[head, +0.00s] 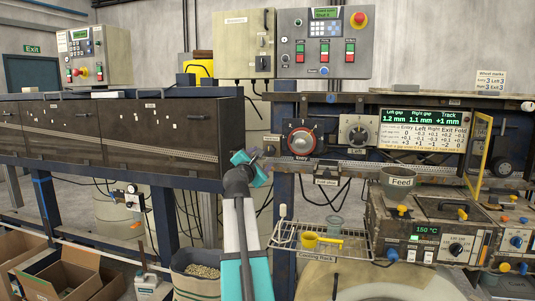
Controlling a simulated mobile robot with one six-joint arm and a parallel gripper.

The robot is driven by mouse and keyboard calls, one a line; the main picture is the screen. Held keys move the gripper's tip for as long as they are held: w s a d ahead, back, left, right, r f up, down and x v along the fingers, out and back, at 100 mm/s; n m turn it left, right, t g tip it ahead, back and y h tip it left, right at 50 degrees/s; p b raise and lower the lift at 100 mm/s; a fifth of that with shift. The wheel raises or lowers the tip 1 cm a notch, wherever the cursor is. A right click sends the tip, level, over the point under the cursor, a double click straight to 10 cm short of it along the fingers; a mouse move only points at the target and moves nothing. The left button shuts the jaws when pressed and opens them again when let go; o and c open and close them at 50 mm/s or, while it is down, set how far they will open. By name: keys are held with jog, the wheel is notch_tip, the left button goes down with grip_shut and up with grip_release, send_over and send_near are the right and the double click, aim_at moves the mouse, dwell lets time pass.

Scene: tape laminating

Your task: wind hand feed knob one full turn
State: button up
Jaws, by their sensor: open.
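My gripper (252,166) has teal fingers and is open and empty. It is in the middle of the head view, just left of the machine's front. A grey round piece marked "Feed" (402,183) is on the machine front to the right, well apart from my gripper. I cannot tell for sure that it is the hand feed knob. No knob is visibly touched by my gripper.
A heater box showing 150 °C (427,230) stands at the right. A yellow-framed panel (478,150) sticks out near the gap display (424,117). A pellet sack (196,276) stands below left.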

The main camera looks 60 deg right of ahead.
aim_at(269, 151)
jog(key=shift+p+x, duration=0.3)
jog(key=shift+x, duration=5.5)
jog(key=shift+s, duration=0.1)
